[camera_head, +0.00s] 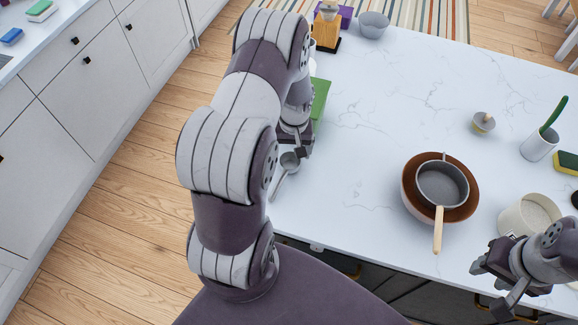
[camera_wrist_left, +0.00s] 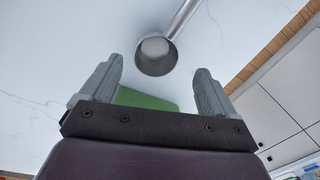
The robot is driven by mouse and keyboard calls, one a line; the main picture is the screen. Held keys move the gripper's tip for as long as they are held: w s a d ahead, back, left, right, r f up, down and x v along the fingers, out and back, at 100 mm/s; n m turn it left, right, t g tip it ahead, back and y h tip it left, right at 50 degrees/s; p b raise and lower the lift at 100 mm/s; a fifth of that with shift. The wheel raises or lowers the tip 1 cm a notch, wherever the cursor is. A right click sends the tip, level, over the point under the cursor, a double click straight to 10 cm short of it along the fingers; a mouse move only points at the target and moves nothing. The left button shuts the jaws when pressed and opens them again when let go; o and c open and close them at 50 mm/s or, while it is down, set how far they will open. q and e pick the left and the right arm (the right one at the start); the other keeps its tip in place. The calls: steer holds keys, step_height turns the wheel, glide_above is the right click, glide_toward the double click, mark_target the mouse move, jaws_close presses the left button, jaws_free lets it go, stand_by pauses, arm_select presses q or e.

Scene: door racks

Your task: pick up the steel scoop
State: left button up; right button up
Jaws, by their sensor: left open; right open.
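The steel scoop (camera_head: 287,168) lies on the white marble counter near its left edge, its handle pointing toward the front edge. In the left wrist view the scoop's round bowl (camera_wrist_left: 156,56) shows just beyond the fingertips, between their lines, with the handle running up and right. My left gripper (camera_head: 296,150) is open and empty, right by the bowl; in the left wrist view both fingers (camera_wrist_left: 160,82) stand apart. My right gripper (camera_head: 494,286) is open and empty at the front right, near a white pot.
A green board (camera_head: 320,98) lies beside my left gripper. A brown bowl (camera_head: 411,190) holding a grey saucepan (camera_head: 443,184) stands at centre right. A white pot (camera_head: 512,219) is near my right gripper. The counter's middle is clear.

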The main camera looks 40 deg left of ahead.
arm_select(q)
steer(key=p, duration=0.2)
glide_above(290, 161)
steer(key=s+d, duration=0.2)
step_height(290, 161, down, 4)
steer(key=shift+a+f, duration=0.1)
steer(key=shift+a, duration=0.05)
steer(key=shift+f, duration=0.35)
steer(key=shift+a+f, duration=0.1)
steer(key=shift+f, duration=0.1)
steer(key=c, duration=1.2)
steer(key=shift+r, duration=0.1)
